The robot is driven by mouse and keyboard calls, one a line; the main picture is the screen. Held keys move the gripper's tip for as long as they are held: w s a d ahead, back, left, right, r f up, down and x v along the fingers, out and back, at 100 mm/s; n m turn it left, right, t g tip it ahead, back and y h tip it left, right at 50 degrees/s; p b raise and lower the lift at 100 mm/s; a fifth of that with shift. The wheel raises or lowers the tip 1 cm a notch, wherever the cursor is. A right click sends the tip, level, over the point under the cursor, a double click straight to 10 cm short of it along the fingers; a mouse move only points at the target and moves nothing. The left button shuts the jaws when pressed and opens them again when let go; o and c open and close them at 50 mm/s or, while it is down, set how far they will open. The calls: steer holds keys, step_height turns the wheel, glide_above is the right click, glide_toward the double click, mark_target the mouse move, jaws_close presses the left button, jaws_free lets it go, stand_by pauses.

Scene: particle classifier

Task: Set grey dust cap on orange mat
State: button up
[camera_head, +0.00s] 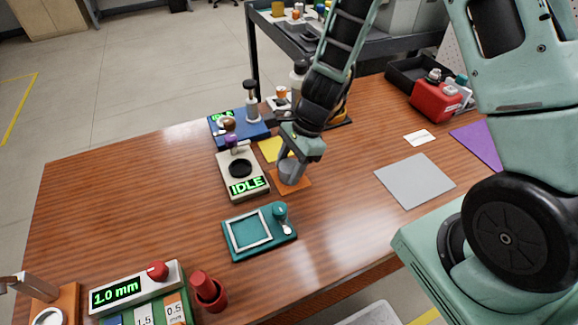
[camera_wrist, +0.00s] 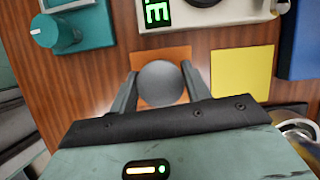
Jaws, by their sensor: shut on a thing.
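The grey dust cap (camera_wrist: 162,83) is round and sits between the two fingers of my gripper (camera_wrist: 161,90) in the wrist view. My gripper is shut on it. In the head view my gripper (camera_head: 292,165) points down, with the grey cap (camera_head: 290,174) at its fingertips. The orange mat (camera_head: 303,184) is directly below the cap, partly hidden by it. The mat also shows around the cap in the wrist view (camera_wrist: 148,56). I cannot tell whether the cap touches the mat.
A device reading IDLE (camera_head: 242,190) stands just left of the mat. A yellow mat (camera_head: 270,149) lies behind. A teal tray device (camera_head: 260,245) is in front. A grey mat (camera_head: 415,181) lies to the right, with bare table between. A red container (camera_head: 435,101) stands at the back right.

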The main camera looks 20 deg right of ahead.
steer(key=shift+f, duration=0.1)
steer(key=o, duration=1.1)
steer(key=shift+c, duration=0.2)
steer(key=p+v, duration=0.3)
steer(key=v, duration=0.9)
steer(key=s+a+r+n+h, duration=0.1)
steer(key=s+a+r+n, duration=0.2)
steer(key=s+n, duration=0.3)
steer(key=s+a+r+n+h, duration=0.1)
steer(key=s+a+r+n, duration=0.2)
steer(key=s+n, duration=0.4)
steer(key=s+a+r+n+h, duration=0.1)
steer(key=s+a+r+n, duration=0.3)
steer(key=s+n, duration=0.3)
steer(key=n, duration=0.4)
steer(key=shift+s+a+n+h, duration=0.2)
steer(key=shift+a+n+h, duration=0.1)
steer(key=shift+h, duration=0.1)
